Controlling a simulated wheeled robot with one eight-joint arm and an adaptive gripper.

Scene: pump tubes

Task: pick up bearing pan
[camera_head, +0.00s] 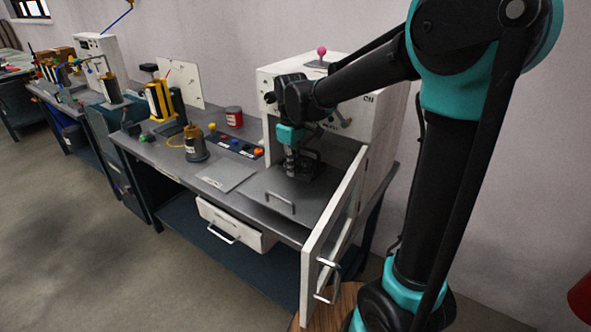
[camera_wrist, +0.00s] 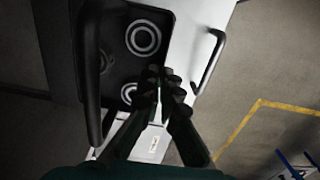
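The bearing pan is most likely the dark tray (camera_wrist: 120,62) with pale ring shapes in the wrist view, at the upper left. My gripper (camera_wrist: 165,80) is at the right rim of this tray, its two fingertips close together. The fingers cover part of the rim, so I cannot tell whether they pinch it or only stand over it. In the head view my gripper (camera_head: 290,172) points down inside the white machine. A dark shape beside it there may be the pan, but it is too small and shaded to tell.
The white machine's door (camera_head: 330,240) stands open toward the front right. A grey plate with a handle (camera_head: 279,201) lies before the gripper. A black pot (camera_head: 195,142), a red can (camera_head: 234,117) and coloured parts stand to the left. A drawer (camera_head: 232,222) is partly open below.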

